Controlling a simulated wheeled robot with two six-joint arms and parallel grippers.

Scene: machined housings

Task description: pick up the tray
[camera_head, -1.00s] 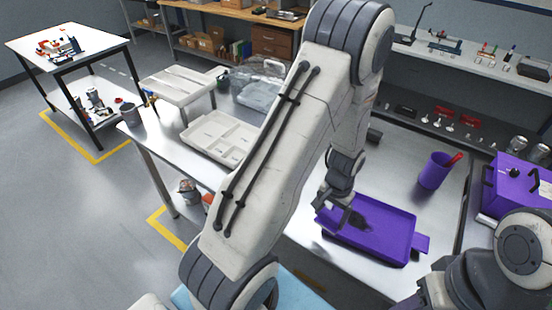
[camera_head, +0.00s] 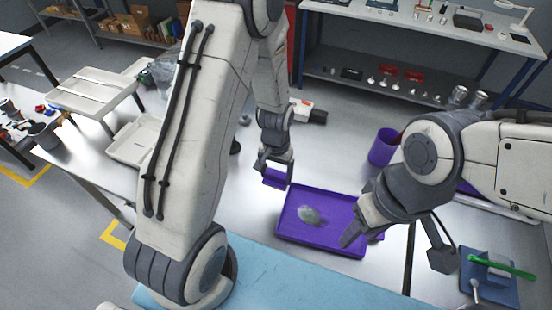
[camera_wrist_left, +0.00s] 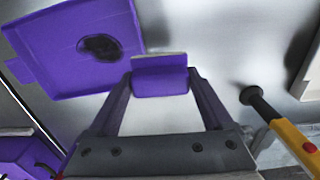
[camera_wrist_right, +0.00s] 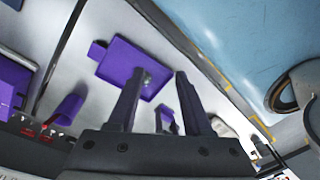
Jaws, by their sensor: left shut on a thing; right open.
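The purple tray (camera_head: 340,203) lies on the metal table, with a grey oval patch on its floor. It shows at upper left in the left wrist view (camera_wrist_left: 50,48) and upper middle in the right wrist view (camera_wrist_right: 120,62). My left gripper (camera_head: 275,172) is beside the tray's far left corner, shut on a small purple block (camera_wrist_left: 160,82). The block looks apart from the tray; any join is not clear. My right gripper (camera_wrist_right: 155,75) is open and empty. In the head view, its jaws (camera_head: 350,236) cover the tray's right end and partly hide it.
A purple cup (camera_head: 382,147) stands behind the tray. An orange-and-black tool (camera_head: 308,112) lies beyond my left gripper. A beige organiser (camera_head: 132,140) is at the left. A blue mat (camera_head: 290,275) is in front. Bare table lies between cup and tray.

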